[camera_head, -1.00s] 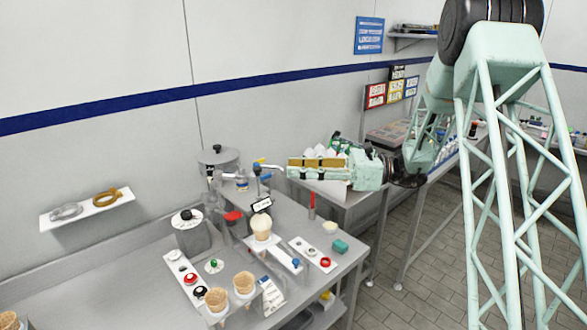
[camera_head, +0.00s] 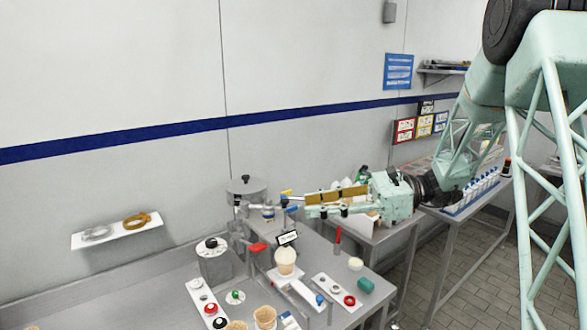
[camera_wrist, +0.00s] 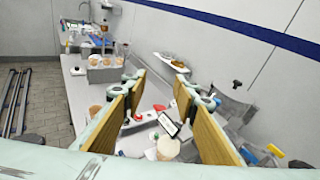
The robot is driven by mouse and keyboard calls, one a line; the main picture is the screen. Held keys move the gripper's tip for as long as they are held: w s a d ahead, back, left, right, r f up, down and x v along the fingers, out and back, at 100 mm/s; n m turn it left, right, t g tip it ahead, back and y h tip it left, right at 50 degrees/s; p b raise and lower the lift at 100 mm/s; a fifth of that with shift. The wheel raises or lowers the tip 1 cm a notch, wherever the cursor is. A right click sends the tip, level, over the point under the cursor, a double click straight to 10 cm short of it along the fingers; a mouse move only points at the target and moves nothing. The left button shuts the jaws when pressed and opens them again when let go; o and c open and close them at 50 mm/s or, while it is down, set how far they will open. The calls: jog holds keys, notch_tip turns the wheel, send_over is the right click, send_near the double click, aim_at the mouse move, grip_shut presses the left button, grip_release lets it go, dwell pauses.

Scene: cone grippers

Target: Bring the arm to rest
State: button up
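My gripper (camera_head: 308,205) is held level above the back right of the metal worktable (camera_head: 318,252) in the head view, its fingers pointing left. Its two fingers have tan, wood-like pads. In the wrist view the fingers (camera_wrist: 160,80) stand well apart, with nothing held between them. An upright cone (camera_head: 285,262) with a pale filling stands in a stand below the gripper, clear of it. The same filled cone shows low between the fingers in the wrist view (camera_wrist: 168,147).
Near my fingers, a metal canister (camera_head: 246,197) and blue-handled taps stand at the back. Empty cones (camera_head: 265,317) stand at the front. A second table with a rack of bottles (camera_head: 470,193) stands at right. Tiled floor lies beyond.

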jog(key=s+r+n+g+h+b, duration=0.2)
jog(key=s+n+h, duration=0.6)
jog(key=s, duration=1.7)
jog(key=s+d+n+t+h, duration=0.2)
jog(key=s+d+n+h, duration=0.2)
jog(key=s+d, duration=0.3)
jog(key=s+d+n+t+h+b, duration=0.1)
jog(key=s+d+n+t+h, duration=0.2)
jog(key=s+d, duration=0.4)
jog(key=shift+s+d+f+n+h, duration=0.35)
jog(key=shift+s+n+h, duration=0.45)
jog(key=shift+s, duration=2.45)
